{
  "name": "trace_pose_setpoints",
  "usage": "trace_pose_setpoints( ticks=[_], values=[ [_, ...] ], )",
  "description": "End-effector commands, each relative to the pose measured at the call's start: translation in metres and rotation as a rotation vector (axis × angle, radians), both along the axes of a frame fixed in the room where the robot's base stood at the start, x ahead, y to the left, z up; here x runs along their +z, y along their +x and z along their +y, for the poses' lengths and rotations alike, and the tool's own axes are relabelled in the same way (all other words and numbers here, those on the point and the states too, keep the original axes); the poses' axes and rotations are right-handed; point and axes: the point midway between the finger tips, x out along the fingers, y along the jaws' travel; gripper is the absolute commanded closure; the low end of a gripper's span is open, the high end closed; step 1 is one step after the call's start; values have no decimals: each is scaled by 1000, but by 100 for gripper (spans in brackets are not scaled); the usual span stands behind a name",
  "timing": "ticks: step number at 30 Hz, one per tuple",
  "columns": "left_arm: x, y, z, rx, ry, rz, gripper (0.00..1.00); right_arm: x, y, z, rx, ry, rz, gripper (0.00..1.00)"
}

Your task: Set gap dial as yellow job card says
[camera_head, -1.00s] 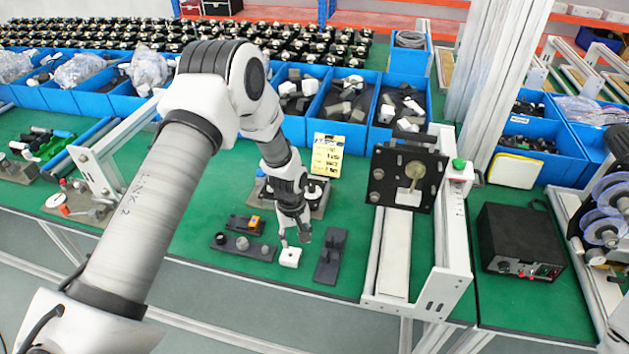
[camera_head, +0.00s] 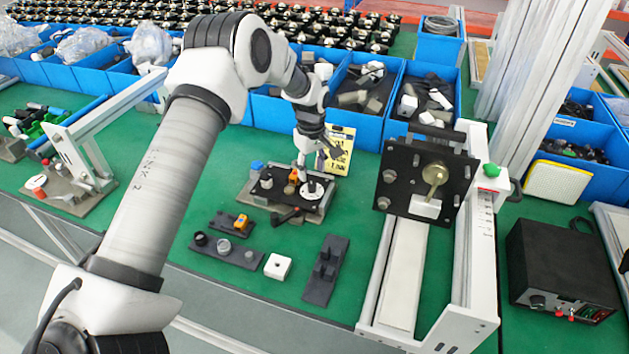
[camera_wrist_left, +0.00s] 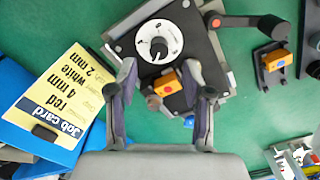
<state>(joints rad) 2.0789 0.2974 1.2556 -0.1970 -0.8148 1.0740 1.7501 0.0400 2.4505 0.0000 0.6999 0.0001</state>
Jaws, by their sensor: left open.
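The yellow job card (camera_head: 341,150) stands behind the gauge fixture. In the head view the dial (camera_head: 312,190) lies just below my left gripper (camera_head: 312,168). In the left wrist view my left gripper (camera_wrist_left: 160,80) is open, fingers apart, over an orange block (camera_wrist_left: 167,85) beside the dial; it does not grip it. My right gripper is out of view.
A white block (camera_head: 278,266) sits on the green table in front, between a dark holder (camera_head: 226,250) and a dark stand (camera_head: 325,270). An orange block (camera_head: 241,222) rests on a small holder. A framed press (camera_head: 425,182) stands right. Blue bins line the back.

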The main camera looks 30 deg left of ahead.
Motion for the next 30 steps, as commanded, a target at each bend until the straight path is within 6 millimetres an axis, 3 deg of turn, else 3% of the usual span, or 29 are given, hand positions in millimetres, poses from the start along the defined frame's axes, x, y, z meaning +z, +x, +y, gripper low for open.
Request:
trace_pose_setpoints(
  ticks=[7,16,21,30],
  values=[
    [-42,0,0,-1,0,2,50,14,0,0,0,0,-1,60],
    [-51,0,0,-2,1,-1,50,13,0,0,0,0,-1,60],
    [-51,0,0,-2,0,-1,100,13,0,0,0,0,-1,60],
    [-51,0,0,-10,0,0,100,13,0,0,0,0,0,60]
  ],
)
